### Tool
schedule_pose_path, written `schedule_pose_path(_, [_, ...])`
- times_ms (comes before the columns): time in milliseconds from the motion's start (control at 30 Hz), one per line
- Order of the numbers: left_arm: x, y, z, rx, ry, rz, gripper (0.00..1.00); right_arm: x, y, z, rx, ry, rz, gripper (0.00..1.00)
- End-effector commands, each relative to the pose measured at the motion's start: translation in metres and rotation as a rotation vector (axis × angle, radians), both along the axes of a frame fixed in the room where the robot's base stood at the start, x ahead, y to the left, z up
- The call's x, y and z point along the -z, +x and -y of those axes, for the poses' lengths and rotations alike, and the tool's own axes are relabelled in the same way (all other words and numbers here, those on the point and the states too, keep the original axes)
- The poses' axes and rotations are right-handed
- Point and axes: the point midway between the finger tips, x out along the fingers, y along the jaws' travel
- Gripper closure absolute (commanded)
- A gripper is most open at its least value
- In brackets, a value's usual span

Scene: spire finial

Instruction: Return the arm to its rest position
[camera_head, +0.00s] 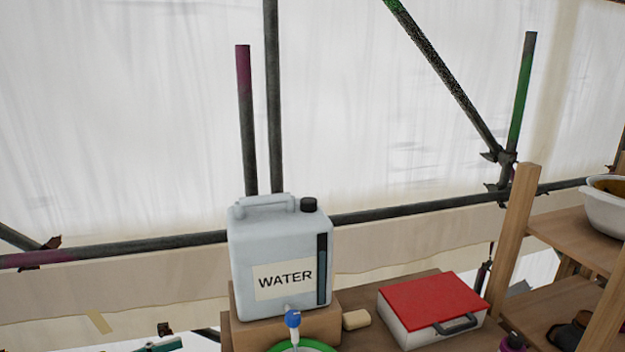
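Neither of my grippers shows in the head view, and no part of my arms can be made out with certainty. The view looks over a wooden bench (374,337) at the bottom. On it a pale water canister (262,240) labelled WATER stands upright on a wooden block (330,325). A small tap with a blue knob (292,319) is at its lower front. Part of a green-rimmed round thing (325,347) shows below the tap, cut off by the bottom edge.
A white case with a red lid (432,301) lies right of the canister, with a small beige block (356,320) between them. Wooden shelves (580,240) at the right hold a white basin (605,205). Scaffold poles (420,209) and white sheeting (130,110) stand behind.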

Motion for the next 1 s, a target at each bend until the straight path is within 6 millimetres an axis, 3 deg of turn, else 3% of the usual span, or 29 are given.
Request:
schedule_pose_path(267, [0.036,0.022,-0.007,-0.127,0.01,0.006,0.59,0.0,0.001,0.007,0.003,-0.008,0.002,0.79])
schedule_pose_path(567, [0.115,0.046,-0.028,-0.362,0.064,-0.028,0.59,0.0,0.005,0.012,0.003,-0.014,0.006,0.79])
schedule_pose_path(667, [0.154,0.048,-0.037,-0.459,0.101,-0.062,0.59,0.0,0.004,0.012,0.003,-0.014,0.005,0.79])
schedule_pose_path(767, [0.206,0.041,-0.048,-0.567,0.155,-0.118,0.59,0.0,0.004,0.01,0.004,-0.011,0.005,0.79])
schedule_pose_path(867, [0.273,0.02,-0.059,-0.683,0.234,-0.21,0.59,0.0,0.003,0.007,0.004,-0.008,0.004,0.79])
schedule_pose_path(1000, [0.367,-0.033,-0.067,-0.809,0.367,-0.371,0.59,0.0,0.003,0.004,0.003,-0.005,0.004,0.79])
